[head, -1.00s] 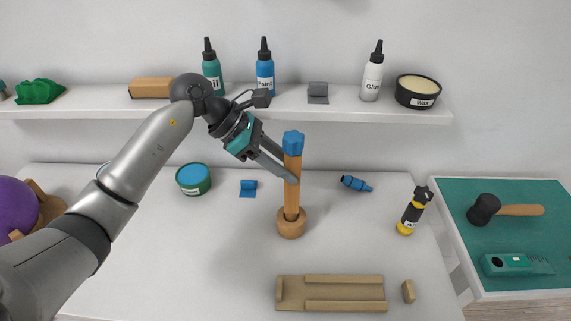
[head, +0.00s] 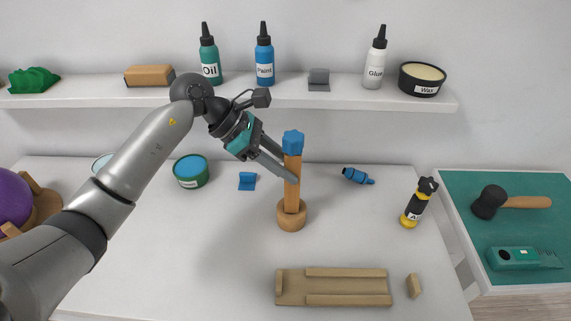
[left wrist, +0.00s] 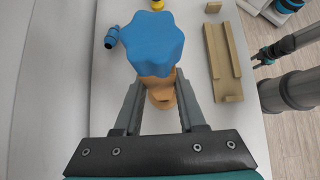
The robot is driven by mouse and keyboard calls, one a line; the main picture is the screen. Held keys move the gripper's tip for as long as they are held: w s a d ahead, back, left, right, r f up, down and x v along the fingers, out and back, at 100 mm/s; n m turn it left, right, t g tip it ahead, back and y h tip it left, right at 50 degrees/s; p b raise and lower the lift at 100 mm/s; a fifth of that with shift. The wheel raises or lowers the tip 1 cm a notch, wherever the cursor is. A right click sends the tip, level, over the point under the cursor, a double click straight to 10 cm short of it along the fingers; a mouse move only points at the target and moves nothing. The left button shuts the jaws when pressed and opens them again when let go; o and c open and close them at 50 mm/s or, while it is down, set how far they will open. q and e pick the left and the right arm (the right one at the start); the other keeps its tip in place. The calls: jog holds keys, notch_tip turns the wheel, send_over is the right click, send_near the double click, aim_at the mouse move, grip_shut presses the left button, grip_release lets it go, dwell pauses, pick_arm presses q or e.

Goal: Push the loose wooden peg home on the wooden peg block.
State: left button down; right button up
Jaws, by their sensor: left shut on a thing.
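The wooden peg (head: 291,175), with a blue lobed knob (head: 293,142) on top, stands nearly upright in the round wooden block (head: 291,216) mid-table. Its lower end is inside the block's collar, and how deep it sits is hidden. My left gripper (head: 294,178) is shut on the peg's shaft just under the knob, coming in from the upper left. In the left wrist view, the knob (left wrist: 155,42) covers most of the peg and block between the two fingers (left wrist: 158,112).
A railed wooden tray (head: 340,287) and a small loose wooden piece (head: 413,286) lie at the front. A blue tube (head: 357,176), yellow-black bottle (head: 418,203), blue clip (head: 247,181) and green tin (head: 190,170) stand apart around the block. The shelf (head: 290,92) runs behind my arm.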

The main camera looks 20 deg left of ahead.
pick_arm(q)
jog(key=shift+c, duration=2)
grip_release()
jog(key=shift+f, duration=0.1)
jog(key=v, duration=1.5)
jog(key=shift+b, duration=0.3)
jog(key=shift+a, duration=0.1)
